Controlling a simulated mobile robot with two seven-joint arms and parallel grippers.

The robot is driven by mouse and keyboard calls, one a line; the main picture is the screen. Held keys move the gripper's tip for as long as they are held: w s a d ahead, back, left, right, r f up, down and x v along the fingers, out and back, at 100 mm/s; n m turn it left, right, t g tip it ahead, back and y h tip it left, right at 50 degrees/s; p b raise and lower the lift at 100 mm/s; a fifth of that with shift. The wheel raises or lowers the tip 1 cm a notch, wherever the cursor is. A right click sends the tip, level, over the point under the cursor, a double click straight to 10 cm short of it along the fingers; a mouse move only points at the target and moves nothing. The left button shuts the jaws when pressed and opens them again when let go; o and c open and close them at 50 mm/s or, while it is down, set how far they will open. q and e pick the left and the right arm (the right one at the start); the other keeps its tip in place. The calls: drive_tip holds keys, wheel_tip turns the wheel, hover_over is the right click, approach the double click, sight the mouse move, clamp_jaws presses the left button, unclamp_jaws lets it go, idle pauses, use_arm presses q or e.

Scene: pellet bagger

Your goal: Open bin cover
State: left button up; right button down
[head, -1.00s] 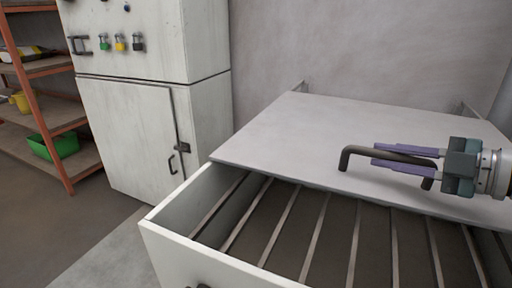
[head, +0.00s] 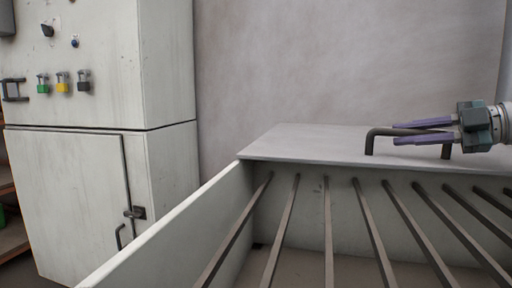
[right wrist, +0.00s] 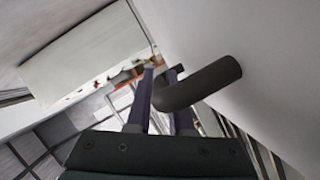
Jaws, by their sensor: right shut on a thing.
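The bin cover (head: 300,143) is a flat pale grey panel lying level over the far part of the bin (head: 205,215). A dark bent-bar handle (head: 371,143) stands on the cover at the right. My right gripper (head: 398,134) comes in from the right with its purple fingers shut on the handle bar. In the right wrist view the handle (right wrist: 205,82) runs between the fingers (right wrist: 160,85), close beside the pale cover (right wrist: 235,35). The near part of the bin is uncovered. My left gripper is not in view.
Several dark metal bars (head: 328,235) span the bin's opening. A tall white cabinet (head: 75,190) stands at the left, with coloured padlocks (head: 62,82) on its front. A grey wall (head: 320,60) rises behind the bin.

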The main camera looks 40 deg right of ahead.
sight(467, 164)
drive_tip(key=shift+w+d, duration=0.1)
drive_tip(key=shift+d, duration=0.05)
drive_tip(key=c, duration=0.9)
unclamp_jaws()
drive_tip(key=shift+o, duration=0.5)
drive_tip(key=shift+s+d+r+p, duration=0.15)
drive_tip(key=shift+s+r+p, duration=0.1)
drive_tip(key=shift+s+p, duration=0.25)
drive_tip(key=p+v, duration=0.2)
drive_tip(key=v, duration=0.1)
drive_tip(key=shift+s+r, duration=0.1)
drive_tip(key=shift+r, duration=0.05)
drive_tip(key=v, duration=0.4)
drive_tip(key=shift+s+d+f, duration=0.1)
drive_tip(key=shift+s+f, duration=0.15)
drive_tip(key=shift+s+d+r, duration=0.2)
drive_tip(key=shift+s, duration=0.45)
